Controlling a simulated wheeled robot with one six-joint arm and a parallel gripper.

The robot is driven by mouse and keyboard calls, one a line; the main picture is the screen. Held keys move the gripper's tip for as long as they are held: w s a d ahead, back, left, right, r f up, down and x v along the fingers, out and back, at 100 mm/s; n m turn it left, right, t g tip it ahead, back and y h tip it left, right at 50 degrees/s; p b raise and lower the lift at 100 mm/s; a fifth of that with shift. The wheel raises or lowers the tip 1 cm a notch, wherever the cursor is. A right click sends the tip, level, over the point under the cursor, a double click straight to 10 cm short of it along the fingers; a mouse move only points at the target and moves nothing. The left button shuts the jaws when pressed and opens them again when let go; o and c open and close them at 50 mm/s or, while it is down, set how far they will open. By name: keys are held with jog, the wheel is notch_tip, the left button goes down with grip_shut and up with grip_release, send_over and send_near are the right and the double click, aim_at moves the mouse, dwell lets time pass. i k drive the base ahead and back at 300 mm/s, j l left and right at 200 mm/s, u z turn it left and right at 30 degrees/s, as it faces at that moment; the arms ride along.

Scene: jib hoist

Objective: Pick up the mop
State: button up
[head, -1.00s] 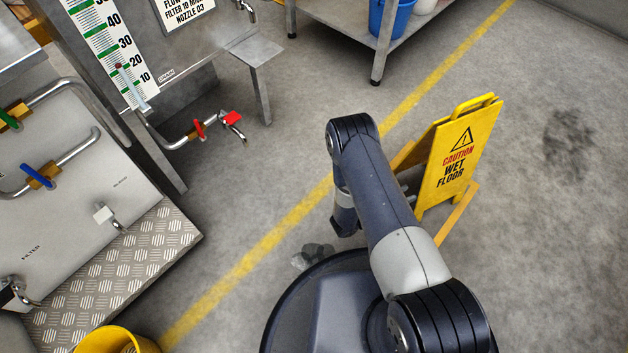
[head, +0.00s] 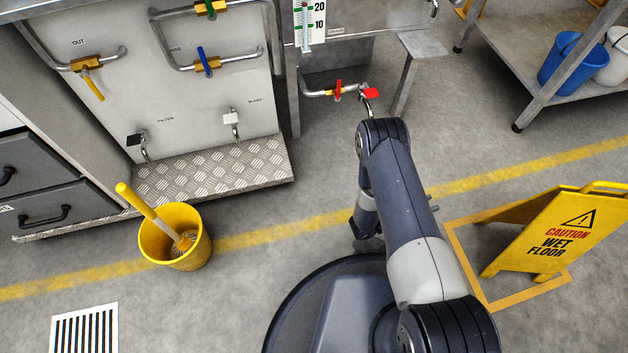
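The mop (head: 150,207) stands tilted in a yellow bucket (head: 158,254) on the floor at the left. Its yellow handle end leans to the upper left, over the bucket's rim, and its pale lower part is inside the bucket. My gripper (head: 369,244) hangs low at the end of my folded arm, near the picture's middle, well to the right of the bucket. It is mostly hidden behind my arm, so I cannot see whether its fingers are open. The mop is apart from it.
A metal tread step (head: 215,178) and a panel with pipes and valves stand behind the bucket. A yellow wet-floor sign (head: 555,235) stands at the right. The floor between bucket and my base is clear.

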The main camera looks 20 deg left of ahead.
aim_at(183, 243)
jog(key=u, duration=2.5)
